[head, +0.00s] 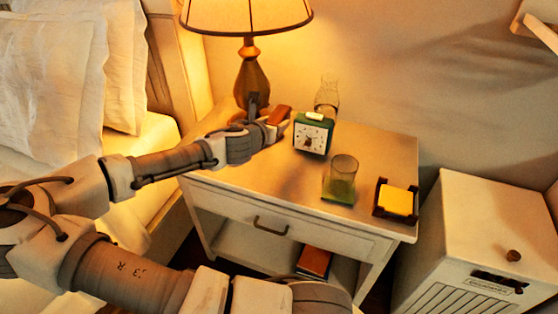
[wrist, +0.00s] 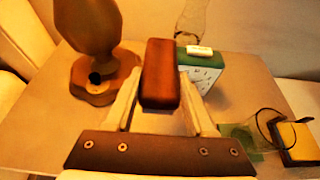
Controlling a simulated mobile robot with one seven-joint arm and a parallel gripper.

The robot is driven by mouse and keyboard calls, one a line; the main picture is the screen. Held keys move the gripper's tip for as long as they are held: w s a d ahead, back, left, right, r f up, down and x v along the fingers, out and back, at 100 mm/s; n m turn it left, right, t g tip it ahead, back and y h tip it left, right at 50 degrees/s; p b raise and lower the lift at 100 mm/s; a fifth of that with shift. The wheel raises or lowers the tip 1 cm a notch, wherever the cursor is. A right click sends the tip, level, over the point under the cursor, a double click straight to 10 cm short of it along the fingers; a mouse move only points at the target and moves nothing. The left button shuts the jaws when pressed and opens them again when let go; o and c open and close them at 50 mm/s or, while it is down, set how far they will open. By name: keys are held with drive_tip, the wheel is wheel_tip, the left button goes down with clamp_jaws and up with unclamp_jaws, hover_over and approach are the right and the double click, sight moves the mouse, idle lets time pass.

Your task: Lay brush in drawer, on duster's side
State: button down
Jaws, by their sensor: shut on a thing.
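The brush (head: 279,115) is a reddish-brown block at the end of my arm, beside the lamp base and above the nightstand's back. In the wrist view the brush (wrist: 160,72) stands between the two pale fingers of my gripper (wrist: 158,104), which is shut on it. Its bristles are not visible. In the head view my gripper (head: 266,119) is partly hidden by its own wrist. The drawer (head: 320,232) in the nightstand's front appears closed, with a dark handle (head: 270,226). Its inside is hidden. I see no duster.
On the nightstand (head: 240,172) stand a lamp (head: 251,75), a green clock (head: 313,133), a glass vase (head: 327,97), a green-tinted glass (head: 341,180) and a holder with yellow notes (head: 396,201). A brown book (head: 314,262) lies below the drawer. A white cabinet (head: 478,215) is at right.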

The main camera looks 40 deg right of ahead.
sight(275, 169)
wheel_tip(275, 169, down, 14)
drive_tip(key=b, duration=0.5)
drive_tip(key=shift+f, duration=0.1)
drive_tip(key=shift+c, duration=1.3)
unclamp_jaws()
